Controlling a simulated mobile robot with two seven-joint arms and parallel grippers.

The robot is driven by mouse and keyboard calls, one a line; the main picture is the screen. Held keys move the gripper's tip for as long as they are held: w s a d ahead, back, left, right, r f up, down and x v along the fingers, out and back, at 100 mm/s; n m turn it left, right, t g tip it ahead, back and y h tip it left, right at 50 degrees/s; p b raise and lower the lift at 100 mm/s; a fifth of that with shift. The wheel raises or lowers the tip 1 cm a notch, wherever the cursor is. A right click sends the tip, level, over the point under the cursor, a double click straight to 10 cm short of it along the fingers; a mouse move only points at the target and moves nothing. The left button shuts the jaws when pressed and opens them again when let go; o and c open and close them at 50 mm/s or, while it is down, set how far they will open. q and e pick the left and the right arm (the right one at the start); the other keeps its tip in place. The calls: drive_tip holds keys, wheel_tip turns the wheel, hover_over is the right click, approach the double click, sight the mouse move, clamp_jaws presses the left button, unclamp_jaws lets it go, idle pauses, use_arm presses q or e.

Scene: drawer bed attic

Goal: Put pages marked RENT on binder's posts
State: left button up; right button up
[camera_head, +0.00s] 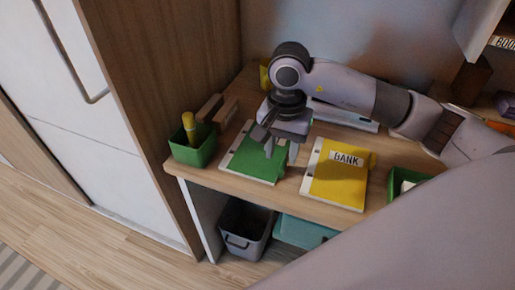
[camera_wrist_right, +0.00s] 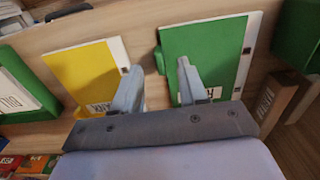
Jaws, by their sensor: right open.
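My right gripper (camera_head: 281,157) is open and points down over the desk, above the right part of a green page stack (camera_head: 247,162). In the right wrist view my gripper (camera_wrist_right: 156,72) has its fingers spread, with bare wood between them. There the green stack (camera_wrist_right: 203,48) has a white label mostly hidden behind one finger, so I cannot read it. A yellow page stack (camera_head: 336,188) labelled BANK lies flat to the right; it also shows in the right wrist view (camera_wrist_right: 82,70). I see no page clearly marked RENT. A white binder-like object (camera_head: 340,118) lies partly hidden behind my arm.
A green box (camera_head: 193,153) with a yellow item stands at the desk's left edge, beside a brown wooden holder (camera_head: 218,112). Another green box (camera_head: 403,181) is at the right. A grey bin (camera_head: 243,238) stands under the desk. A tall cabinet (camera_head: 150,90) bounds the left side.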

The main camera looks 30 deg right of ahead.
sight(281, 168)
wheel_tip(281, 168, down, 5)
drive_tip(key=shift+d+f, duration=0.15)
drive_tip(key=shift+f, duration=0.05)
clamp_jaws()
